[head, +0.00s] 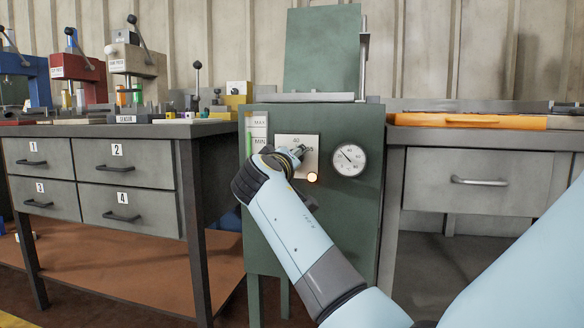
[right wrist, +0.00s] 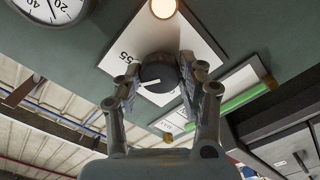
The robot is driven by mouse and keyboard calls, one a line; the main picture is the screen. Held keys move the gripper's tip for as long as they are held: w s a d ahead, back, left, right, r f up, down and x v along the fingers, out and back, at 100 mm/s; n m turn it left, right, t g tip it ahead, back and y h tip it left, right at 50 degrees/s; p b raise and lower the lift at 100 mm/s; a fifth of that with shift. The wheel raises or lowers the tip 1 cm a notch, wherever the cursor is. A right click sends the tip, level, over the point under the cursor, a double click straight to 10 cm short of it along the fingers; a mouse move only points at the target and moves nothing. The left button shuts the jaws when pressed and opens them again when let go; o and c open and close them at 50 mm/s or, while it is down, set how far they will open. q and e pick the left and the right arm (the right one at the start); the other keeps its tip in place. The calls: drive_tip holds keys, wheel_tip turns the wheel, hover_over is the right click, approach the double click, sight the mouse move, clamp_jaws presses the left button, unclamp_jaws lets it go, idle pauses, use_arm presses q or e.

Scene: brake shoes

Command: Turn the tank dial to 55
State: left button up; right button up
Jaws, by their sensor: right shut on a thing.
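The tank dial is a black knob (right wrist: 155,74) on a white plate (right wrist: 112,66), seen in the right wrist view. Its white pointer line points to the lower left there, below the printed 55 and not straight at it. In the head view the plate (head: 284,141) is on the green tank (head: 350,220), with a 55 at its right; my gripper hides the knob. My right gripper (head: 298,153) is at the plate, and in the wrist view its fingers (right wrist: 160,76) are shut on both sides of the knob. My left gripper is not in view.
A MAX/MIN level strip (head: 257,125) is at the left. A drawer bench (head: 90,160) stands left; another bench (head: 480,180) stands right.

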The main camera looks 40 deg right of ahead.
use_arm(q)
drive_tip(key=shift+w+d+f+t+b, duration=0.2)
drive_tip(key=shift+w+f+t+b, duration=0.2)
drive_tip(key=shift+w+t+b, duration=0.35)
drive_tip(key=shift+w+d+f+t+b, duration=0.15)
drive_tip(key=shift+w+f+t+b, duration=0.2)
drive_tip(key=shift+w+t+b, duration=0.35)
use_arm(e)
drive_tip(key=shift+f+m, duration=0.15)
drive_tip(key=shift+m, duration=1.4)
drive_tip(key=shift+f+m, duration=0.1)
drive_tip(key=shift+m, duration=1.45)
drive_tip(key=o, duration=1.2)
drive_tip(key=shift+r, duration=0.2)
drive_tip(key=shift+s+a, duration=0.1)
drive_tip(key=v, duration=0.7)
drive_tip(key=shift+a, duration=0.1)
